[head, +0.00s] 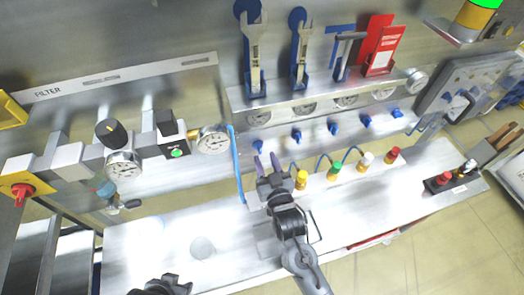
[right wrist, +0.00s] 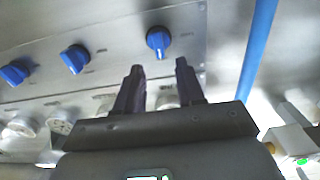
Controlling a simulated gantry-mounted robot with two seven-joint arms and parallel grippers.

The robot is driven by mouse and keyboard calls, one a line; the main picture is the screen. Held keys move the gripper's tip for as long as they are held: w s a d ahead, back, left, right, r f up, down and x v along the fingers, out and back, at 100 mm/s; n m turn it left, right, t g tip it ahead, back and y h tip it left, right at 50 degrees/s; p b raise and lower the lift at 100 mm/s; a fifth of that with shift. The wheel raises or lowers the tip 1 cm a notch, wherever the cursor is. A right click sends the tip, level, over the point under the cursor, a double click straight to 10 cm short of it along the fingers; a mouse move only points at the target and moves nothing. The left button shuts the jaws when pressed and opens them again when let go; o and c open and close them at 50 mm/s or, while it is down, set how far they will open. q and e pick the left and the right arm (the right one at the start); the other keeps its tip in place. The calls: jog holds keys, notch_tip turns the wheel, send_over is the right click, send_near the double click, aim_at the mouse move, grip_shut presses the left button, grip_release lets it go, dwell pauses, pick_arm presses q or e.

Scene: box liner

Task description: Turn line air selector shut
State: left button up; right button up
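A row of several blue selector knobs sits on the grey panel; no readable label shows which one is the line air selector. The leftmost blue knob (head: 258,146) is just beyond my right gripper (head: 267,161). In the right wrist view this knob (right wrist: 158,40) lies in line with the gap between the fingertips of my right gripper (right wrist: 159,68). The right fingers are apart, with nothing between them, and appear short of the knob. My left gripper (head: 165,286) shows only partly at the bottom edge; its fingers are unclear.
A blue hose (head: 238,165) runs just left of the right gripper. Several coloured-cap fittings (head: 334,170) stand on the bench to its right. Wrenches (head: 254,55) hang above. At left is a filter assembly with a gauge (head: 124,165) and red handle (head: 20,192). The front bench is mostly clear.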

aim_at(261, 148)
jog(key=shift+x, duration=2.05)
grip_shut()
